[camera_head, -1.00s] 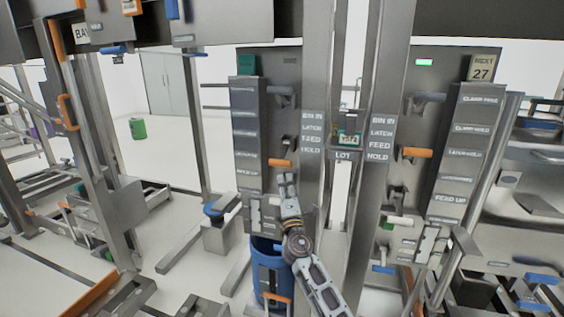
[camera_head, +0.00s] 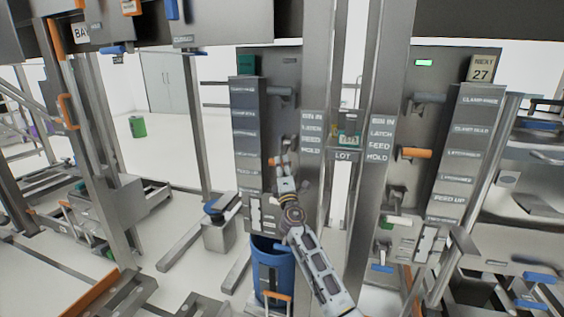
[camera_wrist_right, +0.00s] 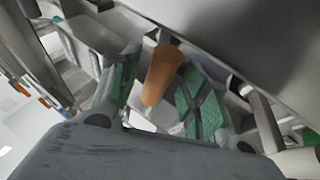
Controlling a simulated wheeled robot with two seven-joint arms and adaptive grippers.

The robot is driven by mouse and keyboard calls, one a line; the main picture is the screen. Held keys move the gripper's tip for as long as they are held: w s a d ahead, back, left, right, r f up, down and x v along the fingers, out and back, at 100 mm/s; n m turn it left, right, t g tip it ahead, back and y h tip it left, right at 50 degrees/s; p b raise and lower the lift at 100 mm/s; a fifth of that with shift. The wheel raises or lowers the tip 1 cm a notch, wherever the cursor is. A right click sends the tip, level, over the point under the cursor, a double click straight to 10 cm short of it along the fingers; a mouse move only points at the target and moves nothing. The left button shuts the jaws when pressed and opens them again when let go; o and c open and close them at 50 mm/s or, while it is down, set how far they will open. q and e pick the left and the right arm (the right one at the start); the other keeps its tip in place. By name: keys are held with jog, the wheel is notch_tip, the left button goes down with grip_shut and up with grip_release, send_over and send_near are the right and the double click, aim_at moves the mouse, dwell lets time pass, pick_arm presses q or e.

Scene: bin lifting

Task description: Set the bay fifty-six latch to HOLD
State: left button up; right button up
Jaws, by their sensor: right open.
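The left panel (camera_head: 284,66) carries grey and orange handles beside a strip of labels (camera_head: 311,132) reading BIN IN, LATCH, FEED, HOLD. Its bay number is not readable. My right gripper (camera_head: 284,166) is at this panel's short orange handle (camera_head: 273,162), which it partly hides. In the right wrist view the orange handle (camera_wrist_right: 162,74) lies between the two green-padded fingers of the open gripper (camera_wrist_right: 160,100). Contact with the pads cannot be made out. My left gripper is not in view.
A steel post (camera_head: 317,40) stands just right of the left panel.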

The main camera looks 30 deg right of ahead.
aim_at(282, 159)
jog(key=shift+x, duration=1.65)
grip_shut()
